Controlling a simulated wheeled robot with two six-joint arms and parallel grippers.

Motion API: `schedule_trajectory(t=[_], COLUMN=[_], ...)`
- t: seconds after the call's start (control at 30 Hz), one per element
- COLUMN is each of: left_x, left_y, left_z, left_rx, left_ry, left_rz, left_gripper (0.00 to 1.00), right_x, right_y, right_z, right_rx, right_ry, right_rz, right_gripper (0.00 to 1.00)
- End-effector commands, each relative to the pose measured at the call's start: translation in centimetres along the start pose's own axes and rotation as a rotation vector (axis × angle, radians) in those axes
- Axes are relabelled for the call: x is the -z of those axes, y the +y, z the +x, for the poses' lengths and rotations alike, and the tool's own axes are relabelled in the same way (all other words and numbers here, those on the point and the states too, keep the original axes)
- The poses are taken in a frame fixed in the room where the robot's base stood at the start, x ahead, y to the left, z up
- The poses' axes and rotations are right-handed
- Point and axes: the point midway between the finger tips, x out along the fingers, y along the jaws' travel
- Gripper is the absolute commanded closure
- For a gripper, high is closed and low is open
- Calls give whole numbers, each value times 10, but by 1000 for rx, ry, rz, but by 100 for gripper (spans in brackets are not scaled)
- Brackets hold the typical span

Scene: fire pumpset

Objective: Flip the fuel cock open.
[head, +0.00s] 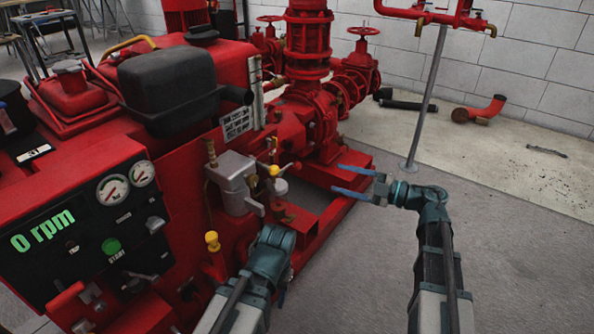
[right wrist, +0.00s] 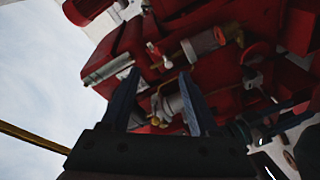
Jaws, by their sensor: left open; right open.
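The small fuel fittings sit on the side of the red engine, around a grey filter-like body (head: 234,182) with a grey lever (head: 254,207) and yellow-knobbed fittings (head: 274,171). I cannot tell for sure which is the fuel cock or how its handle stands. My right gripper (head: 337,179) is open and empty, right of these fittings and apart from them. In the right wrist view, its fingers (right wrist: 158,73) spread with the fittings (right wrist: 172,105) beyond them. My left gripper (head: 274,240) is just below the fittings; its fingertips are hidden, and I see nothing held.
A control panel (head: 84,230) reading "0 rpm" is at the left. A black tank-like box (head: 167,82) sits on top. Red pump pipework (head: 309,110) stands behind. A grey post (head: 427,100) rises behind the right gripper.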

Motion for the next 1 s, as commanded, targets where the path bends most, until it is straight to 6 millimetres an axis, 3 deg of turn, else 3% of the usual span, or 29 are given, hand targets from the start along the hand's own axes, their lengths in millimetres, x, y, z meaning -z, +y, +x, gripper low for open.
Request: schedule_trajectory(t=[0.17,0.6,0.8,1.0], left_x=[0,0,0,0], left_y=[0,0,0,0], left_z=[0,0,0,0], left_rx=[0,0,0,0], left_ry=[0,0,0,0], left_rz=[0,0,0,0], left_gripper=[50,50,50,50], right_x=[0,0,0,0], right_y=[0,1,1,1], right_z=[23,108,130,136], right_rx=[1,-1,-2,-2], right_ry=[3,2,1,0], right_rz=[-1,-1,-1,-1], right_gripper=[39,39,39,39])
